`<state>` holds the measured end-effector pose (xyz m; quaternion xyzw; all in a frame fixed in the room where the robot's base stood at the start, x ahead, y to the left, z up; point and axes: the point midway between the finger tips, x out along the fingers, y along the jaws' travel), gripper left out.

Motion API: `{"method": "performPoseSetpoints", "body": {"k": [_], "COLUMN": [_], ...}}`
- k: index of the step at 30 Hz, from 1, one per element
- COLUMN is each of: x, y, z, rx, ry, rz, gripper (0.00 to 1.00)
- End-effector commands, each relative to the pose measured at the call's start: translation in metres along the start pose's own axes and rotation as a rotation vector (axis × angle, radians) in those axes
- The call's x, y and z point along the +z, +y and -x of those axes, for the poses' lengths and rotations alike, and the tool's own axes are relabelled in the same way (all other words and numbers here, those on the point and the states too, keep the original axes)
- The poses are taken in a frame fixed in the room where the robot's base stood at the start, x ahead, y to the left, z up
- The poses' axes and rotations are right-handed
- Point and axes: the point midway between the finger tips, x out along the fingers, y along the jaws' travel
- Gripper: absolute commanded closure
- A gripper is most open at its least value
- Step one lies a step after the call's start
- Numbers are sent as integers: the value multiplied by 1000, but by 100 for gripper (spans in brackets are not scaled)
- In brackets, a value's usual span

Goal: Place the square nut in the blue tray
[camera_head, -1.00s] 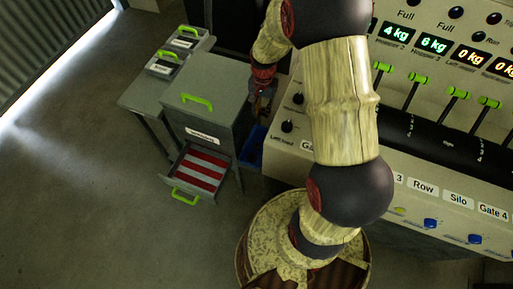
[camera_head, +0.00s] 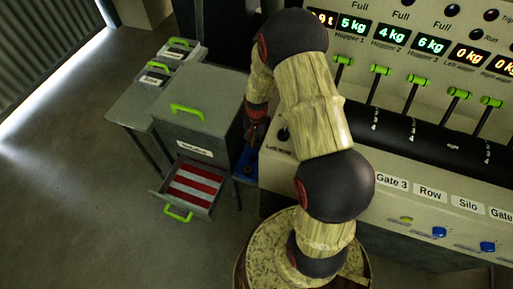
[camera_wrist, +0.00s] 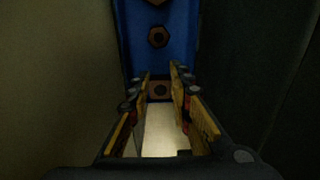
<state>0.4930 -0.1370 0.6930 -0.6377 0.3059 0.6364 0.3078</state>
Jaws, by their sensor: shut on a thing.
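The square nut (camera_wrist: 160,90) is dark with a round hole and sits between the fingertips of my gripper (camera_wrist: 160,88) in the wrist view. My gripper is shut on it. The blue tray (camera_wrist: 183,58) lies behind and below the fingers in that view. I cannot tell whether the nut touches the tray. In the head view the tray (camera_head: 243,178) shows as a small blue strip between the grey cabinet and the machine. My gripper (camera_head: 251,138) is over it there, partly hidden by my arm, and the nut cannot be made out.
Two hex nuts, one nearer (camera_wrist: 158,37) and one at the top edge (camera_wrist: 156,2), lie in the tray. A grey cabinet (camera_head: 200,120) with an open red-and-white striped drawer (camera_head: 193,187) stands left. The machine panel (camera_head: 350,165) stands close on the right.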

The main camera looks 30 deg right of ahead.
Motion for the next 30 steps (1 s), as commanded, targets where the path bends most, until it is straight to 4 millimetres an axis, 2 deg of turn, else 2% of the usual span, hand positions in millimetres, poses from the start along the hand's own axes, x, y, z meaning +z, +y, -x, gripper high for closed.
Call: {"method": "performPoseSetpoints", "body": {"k": [6, 18, 19, 28, 30], "x": [0, 0, 0, 0, 0], "y": [0, 0, 0, 0, 0], "z": [-32, -36, -36, -36, -36], "rx": [1, 1, 1, 1, 1], "ry": [-2, -1, -1, -1, -1], "rz": [0, 0, 0, 0, 0], "gripper": [100, 100, 79, 62, 61]}}
